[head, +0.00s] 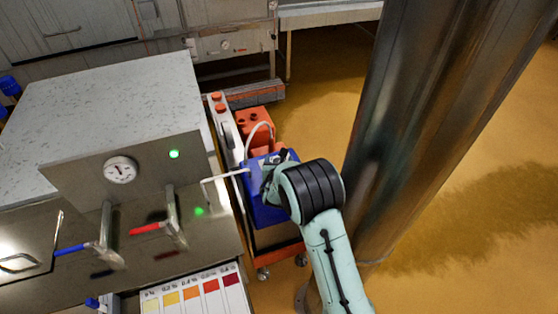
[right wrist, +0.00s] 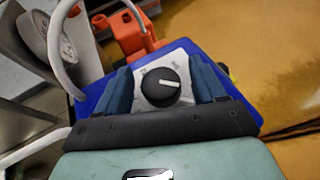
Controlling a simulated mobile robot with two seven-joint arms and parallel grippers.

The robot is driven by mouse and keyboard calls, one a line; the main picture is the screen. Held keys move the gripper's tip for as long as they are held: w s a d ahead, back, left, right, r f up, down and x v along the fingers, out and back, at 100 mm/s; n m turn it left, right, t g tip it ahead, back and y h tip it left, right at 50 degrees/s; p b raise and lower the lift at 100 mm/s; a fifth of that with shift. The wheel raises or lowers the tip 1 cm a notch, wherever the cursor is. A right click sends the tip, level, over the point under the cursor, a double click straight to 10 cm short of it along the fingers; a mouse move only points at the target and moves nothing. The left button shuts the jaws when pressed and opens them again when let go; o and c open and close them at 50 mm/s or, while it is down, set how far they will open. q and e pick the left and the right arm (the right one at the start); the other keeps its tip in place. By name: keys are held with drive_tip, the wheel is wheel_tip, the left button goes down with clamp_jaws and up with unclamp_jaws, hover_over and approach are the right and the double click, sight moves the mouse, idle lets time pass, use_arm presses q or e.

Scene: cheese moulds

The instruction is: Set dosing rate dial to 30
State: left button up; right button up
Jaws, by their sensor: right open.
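The dosing rate dial (right wrist: 163,86) is a black round knob with a white pointer line, on a white plate on top of a blue box (right wrist: 97,95). The pointer lies almost level, tilted slightly up to the right; the scale marks are too small to read. My right gripper (right wrist: 166,83) is open, with one blue finger on each side of the dial. I cannot tell whether the fingers touch it. In the head view my right gripper (head: 273,170) is over the blue box (head: 262,212) and hides most of the dial. My left gripper is not in view.
An orange container (head: 254,127) stands behind the box on a wheeled cart. A white hose (head: 258,127) loops beside it. A large metal column (head: 410,120) rises close to the right of my arm. A panel with a gauge (head: 120,170) is at the left.

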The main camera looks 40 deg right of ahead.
drive_tip(key=shift+w+d+f, duration=0.1)
drive_tip(key=c, duration=1)
